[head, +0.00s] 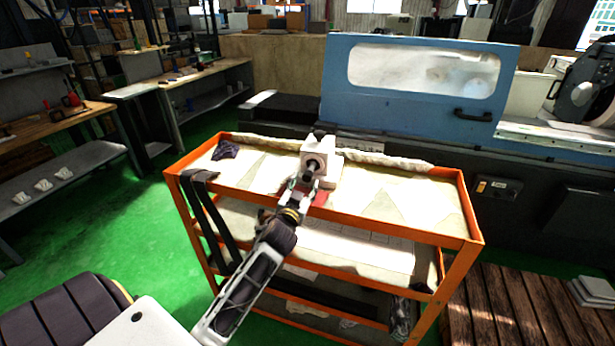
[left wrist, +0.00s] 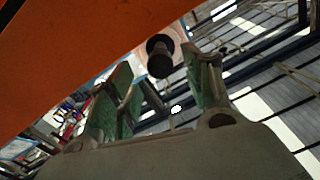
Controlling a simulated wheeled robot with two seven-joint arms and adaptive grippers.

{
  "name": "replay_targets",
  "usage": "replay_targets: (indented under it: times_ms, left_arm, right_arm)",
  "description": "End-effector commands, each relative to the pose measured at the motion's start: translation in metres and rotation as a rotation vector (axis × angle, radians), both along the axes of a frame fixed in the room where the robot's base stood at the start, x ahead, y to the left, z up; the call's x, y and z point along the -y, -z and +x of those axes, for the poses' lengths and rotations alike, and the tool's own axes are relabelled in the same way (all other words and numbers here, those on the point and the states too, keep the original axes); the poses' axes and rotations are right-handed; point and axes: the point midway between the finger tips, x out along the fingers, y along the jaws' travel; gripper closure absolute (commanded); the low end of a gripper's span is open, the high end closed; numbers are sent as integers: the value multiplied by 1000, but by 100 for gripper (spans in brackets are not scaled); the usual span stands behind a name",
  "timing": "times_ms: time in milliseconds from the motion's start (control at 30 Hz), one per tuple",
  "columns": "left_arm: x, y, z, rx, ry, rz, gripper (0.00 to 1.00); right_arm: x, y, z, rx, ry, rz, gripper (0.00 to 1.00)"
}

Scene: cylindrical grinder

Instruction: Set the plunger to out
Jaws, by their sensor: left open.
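The plunger (head: 312,163) is a dark round knob on the front face of a pale block (head: 325,152), which stands on the top shelf of an orange cart. In the left wrist view the plunger (left wrist: 159,56) shows as a black knob with a wider round end, beyond the fingers. My left gripper (head: 304,182) is in front of and just below the plunger in the head view. In the left wrist view my left gripper (left wrist: 165,92) is open, its greenish fingers apart with the knob showing between them. I see no contact. My right gripper is not in view.
The orange cart (head: 452,243) has a raised rim, which crosses close in the left wrist view (left wrist: 70,50). A dark cloth (head: 226,148) lies on its top shelf. The blue grinder cover (head: 420,105) stands behind. Green floor (head: 110,225) is clear on the left.

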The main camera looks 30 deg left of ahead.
Motion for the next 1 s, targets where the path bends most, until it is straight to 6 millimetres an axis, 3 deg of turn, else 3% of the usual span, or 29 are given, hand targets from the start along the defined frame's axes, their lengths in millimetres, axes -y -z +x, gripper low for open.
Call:
replay_targets:
  times_ms: [500, 1000]
  left_arm:
    - [-12, 0, 41, 0, 0, 1, 49]
    - [-16, 0, 51, 0, 0, 1, 49]
  right_arm:
    - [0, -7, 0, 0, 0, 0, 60]
    - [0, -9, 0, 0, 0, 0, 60]
